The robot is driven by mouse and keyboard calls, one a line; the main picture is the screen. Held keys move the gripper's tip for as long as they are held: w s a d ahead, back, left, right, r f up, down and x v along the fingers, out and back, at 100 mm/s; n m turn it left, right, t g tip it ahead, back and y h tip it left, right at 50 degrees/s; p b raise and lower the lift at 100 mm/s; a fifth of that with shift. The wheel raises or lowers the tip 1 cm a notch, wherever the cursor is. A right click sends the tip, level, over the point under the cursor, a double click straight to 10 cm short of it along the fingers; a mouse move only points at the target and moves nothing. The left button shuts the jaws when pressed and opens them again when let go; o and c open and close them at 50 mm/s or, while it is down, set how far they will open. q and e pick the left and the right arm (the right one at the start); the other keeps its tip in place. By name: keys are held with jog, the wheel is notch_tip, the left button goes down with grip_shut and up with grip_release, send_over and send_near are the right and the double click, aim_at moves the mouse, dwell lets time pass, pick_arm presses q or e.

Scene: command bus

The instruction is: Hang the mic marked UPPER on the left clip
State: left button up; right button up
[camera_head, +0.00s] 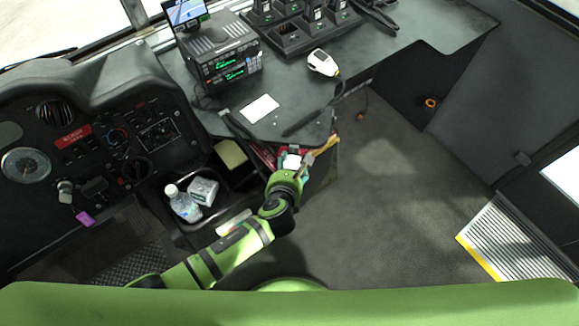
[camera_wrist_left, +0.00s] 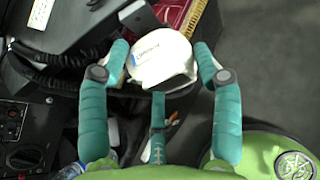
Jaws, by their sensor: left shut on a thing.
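In the wrist view, a white handheld mic (camera_wrist_left: 162,58) with a small blue-edged label lies between the two teal fingers of my left gripper (camera_wrist_left: 161,52). The label's lettering is too small to read. In the head view my left gripper (camera_head: 295,160) is at the desk's front edge, shut on this white mic (camera_head: 291,163), which is partly hidden by the gripper. A second white mic (camera_head: 322,62) lies on the desk to the upper right. I cannot make out the clips, and my right gripper is not in view.
A two-unit radio (camera_head: 222,58) stands on the dark desk (camera_head: 400,55), with a white card (camera_head: 260,108) in front. Charger docks (camera_head: 300,30) stand behind. A bottle (camera_head: 184,205) and white box (camera_head: 204,190) sit in a tray left of my arm. A dark coiled cord (camera_wrist_left: 50,55) shows in the wrist view.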

pick_arm(q)
jog(key=shift+f, duration=0.4)
jog(key=shift+f, duration=0.2)
dwell(0.3)
jog(key=shift+f, duration=0.3)
dwell(0.4)
jog(key=o, duration=1)
jog(key=shift+c, duration=0.2)
